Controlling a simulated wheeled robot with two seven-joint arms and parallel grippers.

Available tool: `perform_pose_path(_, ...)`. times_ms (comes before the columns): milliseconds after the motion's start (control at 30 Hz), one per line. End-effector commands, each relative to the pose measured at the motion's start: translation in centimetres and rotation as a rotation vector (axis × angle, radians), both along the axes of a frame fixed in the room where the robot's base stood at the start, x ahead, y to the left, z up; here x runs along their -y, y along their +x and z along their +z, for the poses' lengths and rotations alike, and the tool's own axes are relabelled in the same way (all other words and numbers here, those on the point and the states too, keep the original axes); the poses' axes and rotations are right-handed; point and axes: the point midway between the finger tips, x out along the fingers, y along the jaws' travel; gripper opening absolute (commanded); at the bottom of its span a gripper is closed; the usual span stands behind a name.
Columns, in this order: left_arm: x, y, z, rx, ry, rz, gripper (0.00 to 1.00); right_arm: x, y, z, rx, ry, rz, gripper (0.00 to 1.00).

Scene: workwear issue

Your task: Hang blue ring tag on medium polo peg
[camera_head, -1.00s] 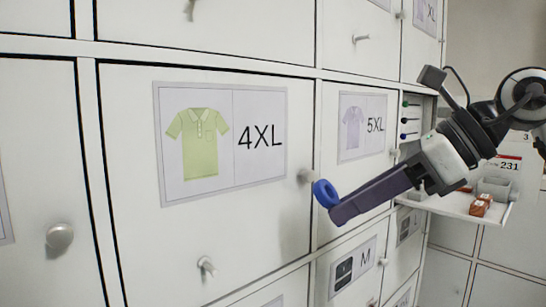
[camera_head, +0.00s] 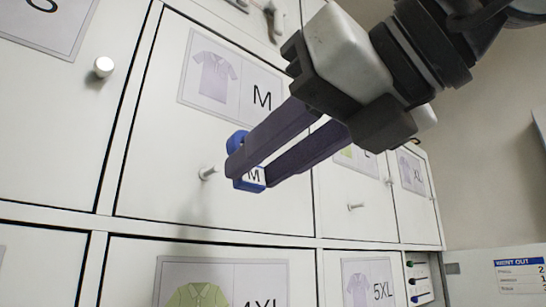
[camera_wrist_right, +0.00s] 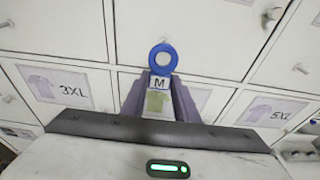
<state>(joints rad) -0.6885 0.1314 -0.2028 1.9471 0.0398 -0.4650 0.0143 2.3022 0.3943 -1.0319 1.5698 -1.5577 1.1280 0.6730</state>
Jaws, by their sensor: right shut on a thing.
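The blue ring tag (camera_head: 236,137) has a ring and a block with a white M label; it also shows in the wrist view (camera_wrist_right: 163,58). My right gripper (camera_head: 252,170) is shut on its block, and the ring sticks out beyond the fingertips. The medium polo peg (camera_head: 208,172) is on the door (camera_head: 160,150) with a lilac polo picture and the letter M. In the head view the tag is just right of this peg. The ring appears off the peg, but the depth between them is hard to tell. My left gripper is out of view.
A round knob (camera_head: 104,67) is on the door to the left. Another peg (camera_head: 355,206) is on the door to the right. The 4XL card (camera_head: 222,284) and 5XL card (camera_head: 368,287) are on doors below. A small open compartment (camera_head: 420,279) is at lower right.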

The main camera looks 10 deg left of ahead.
Motion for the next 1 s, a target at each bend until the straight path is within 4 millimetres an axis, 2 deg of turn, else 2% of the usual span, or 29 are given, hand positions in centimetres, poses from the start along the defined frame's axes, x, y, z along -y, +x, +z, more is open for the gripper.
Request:
perform_pose_path(567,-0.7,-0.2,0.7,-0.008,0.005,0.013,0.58,-2.7,2.2,-0.2,-0.001,-0.001,0.0,0.06)
perform_pose_path(1000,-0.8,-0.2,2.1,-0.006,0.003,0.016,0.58,-4.8,3.9,-0.3,-0.001,-0.002,0.0,0.06)
